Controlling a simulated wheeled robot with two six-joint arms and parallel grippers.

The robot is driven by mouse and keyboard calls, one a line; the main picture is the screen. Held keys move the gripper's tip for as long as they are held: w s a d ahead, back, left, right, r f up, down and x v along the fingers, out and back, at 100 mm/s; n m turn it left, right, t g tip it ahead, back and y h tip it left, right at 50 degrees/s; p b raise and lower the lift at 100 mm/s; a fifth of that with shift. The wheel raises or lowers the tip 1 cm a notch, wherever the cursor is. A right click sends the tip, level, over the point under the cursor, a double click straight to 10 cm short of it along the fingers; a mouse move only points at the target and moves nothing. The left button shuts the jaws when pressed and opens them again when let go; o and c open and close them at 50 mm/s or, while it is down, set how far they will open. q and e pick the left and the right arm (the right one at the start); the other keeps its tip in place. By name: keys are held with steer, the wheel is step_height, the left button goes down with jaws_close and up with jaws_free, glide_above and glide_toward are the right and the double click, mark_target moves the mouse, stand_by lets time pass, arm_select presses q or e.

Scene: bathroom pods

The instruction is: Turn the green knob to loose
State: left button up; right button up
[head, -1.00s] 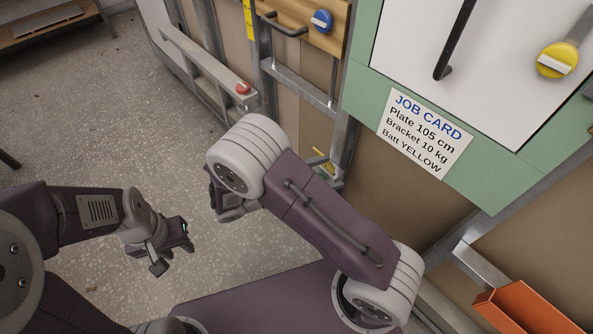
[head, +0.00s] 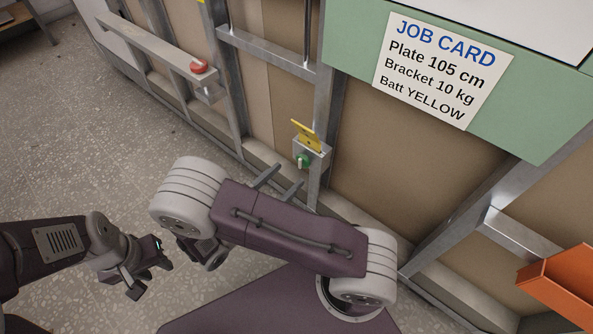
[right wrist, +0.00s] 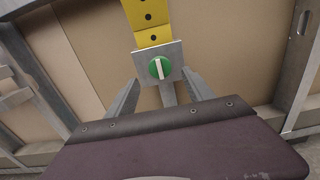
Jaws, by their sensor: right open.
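The green knob (head: 303,161) sits on a small grey metal plate (head: 325,152) fixed to a stud low on the wall frame. In the right wrist view the knob (right wrist: 153,69) is round, with a white bar across it that stands nearly upright, its top tilted slightly left. My right gripper (head: 289,176) is open, its two fingers pointing at the plate. In the right wrist view its fingers (right wrist: 161,88) show on either side below the knob, apart from it and with nothing between them. My left gripper (head: 150,275) is open and empty above the floor at the lower left.
A yellow strip with dark holes (right wrist: 150,20) rises just above the knob's plate; it also shows in the head view (head: 306,136). A red knob (head: 199,67) sits on a rail at upper left. A job card (head: 440,70) hangs on the green panel. An orange bin (head: 565,290) is at right.

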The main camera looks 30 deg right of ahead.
mark_target(299, 165)
steer(key=b+x, duration=0.1)
steer(key=x, duration=0.3)
steer(key=shift+w+d+f+b, duration=0.1)
steer(key=shift+d+f+b, duration=0.15)
steer(key=shift+b, duration=0.15)
steer(key=shift+w+d+r, duration=0.15)
steer(key=shift+d+r, duration=0.05)
steer(key=shift+d, duration=0.1)
arm_select(q)
step_height(299, 165, down, 3)
steer(key=shift+r, duration=0.1)
